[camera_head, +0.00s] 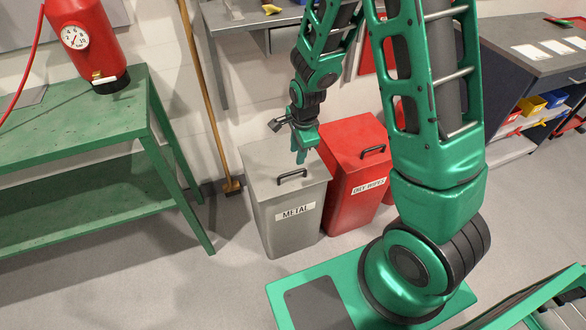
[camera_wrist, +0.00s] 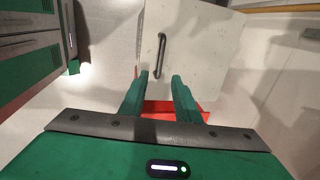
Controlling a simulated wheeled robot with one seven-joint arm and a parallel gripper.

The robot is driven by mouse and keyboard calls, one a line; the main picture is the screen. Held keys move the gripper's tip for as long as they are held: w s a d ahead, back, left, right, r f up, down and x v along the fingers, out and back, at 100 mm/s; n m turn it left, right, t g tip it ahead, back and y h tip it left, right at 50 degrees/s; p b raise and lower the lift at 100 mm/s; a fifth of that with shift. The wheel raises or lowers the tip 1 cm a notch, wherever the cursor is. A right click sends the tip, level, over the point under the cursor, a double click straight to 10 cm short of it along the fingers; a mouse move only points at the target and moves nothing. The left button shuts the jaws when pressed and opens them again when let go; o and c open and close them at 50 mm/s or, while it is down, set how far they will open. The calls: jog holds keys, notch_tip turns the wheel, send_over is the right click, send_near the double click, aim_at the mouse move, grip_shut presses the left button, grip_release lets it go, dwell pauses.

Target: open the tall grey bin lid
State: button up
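The tall grey bin (camera_head: 292,220) with a METAL label stands on the floor in the middle of the head view. Its grey lid (camera_head: 262,158) is closed and carries a black bar handle (camera_head: 291,175). In the wrist view the lid (camera_wrist: 200,55) lies beyond the fingers, with the handle (camera_wrist: 160,55) above and between the fingertips. My gripper (camera_head: 301,155) points down above the lid, near the handle. In the wrist view my gripper (camera_wrist: 160,77) has its two green fingers apart with nothing between them. It appears clear of the handle.
A red bin (camera_head: 355,190) labelled OILY WIPES stands close on the grey bin's right. A green bench (camera_head: 85,125) with a red tank (camera_head: 88,40) is at left. A broom (camera_head: 210,100) leans on the wall behind. Grey floor (camera_head: 225,265) is clear in front of the bench.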

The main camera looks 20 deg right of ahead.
aim_at(295, 173)
jog(key=f, duration=0.3)
jog(key=w+f, duration=0.1)
jog(key=f, duration=0.3)
jog(key=w+f, duration=0.1)
jog(key=f, duration=0.2)
jog(key=shift+f, duration=0.25)
